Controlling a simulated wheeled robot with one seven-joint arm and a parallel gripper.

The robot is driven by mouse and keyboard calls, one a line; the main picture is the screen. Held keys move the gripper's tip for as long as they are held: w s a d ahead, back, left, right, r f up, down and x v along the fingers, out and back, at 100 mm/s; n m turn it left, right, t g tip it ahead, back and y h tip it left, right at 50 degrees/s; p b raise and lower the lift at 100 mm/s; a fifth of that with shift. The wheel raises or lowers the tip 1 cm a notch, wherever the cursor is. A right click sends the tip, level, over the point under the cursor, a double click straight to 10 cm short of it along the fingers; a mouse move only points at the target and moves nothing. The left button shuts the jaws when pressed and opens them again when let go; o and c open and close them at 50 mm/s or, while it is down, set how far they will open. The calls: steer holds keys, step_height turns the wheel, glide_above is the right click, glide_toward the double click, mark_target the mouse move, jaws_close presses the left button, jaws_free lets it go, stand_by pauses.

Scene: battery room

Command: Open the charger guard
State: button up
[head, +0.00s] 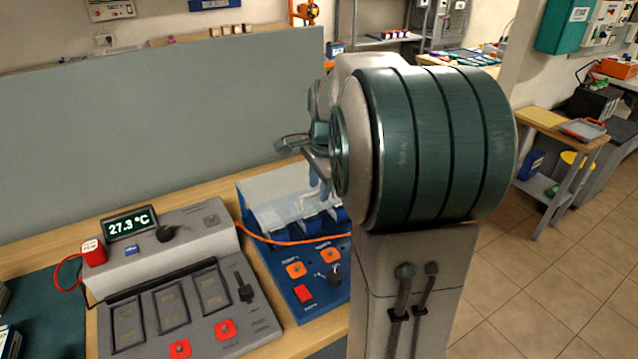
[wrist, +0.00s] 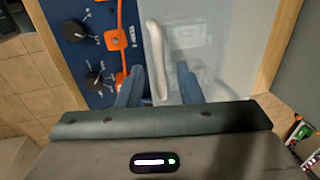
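The blue charger (head: 287,272) stands on the bench, and its control panel also shows in the wrist view (wrist: 78,12). Its clear guard (head: 268,190) lies over the back part with the blue bays and looks closed. In the wrist view the guard (wrist: 215,60) fills the upper right, with a pale bar handle (wrist: 155,60) along its edge. My gripper (wrist: 159,84) is open, one blue finger on each side of the handle line. I cannot tell whether the fingers touch it. In the head view my gripper (head: 318,185) is over the guard, partly hidden by my arm.
A grey charger (head: 190,290) with a temperature display (head: 130,225) stands left of the blue one. An orange cable (head: 270,241) runs across to the blue charger. A grey panel (head: 160,130) stands behind the bench. Open tiled floor (head: 540,285) lies to the right.

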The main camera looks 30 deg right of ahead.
jaws_close()
steer(key=shift+r, duration=0.1)
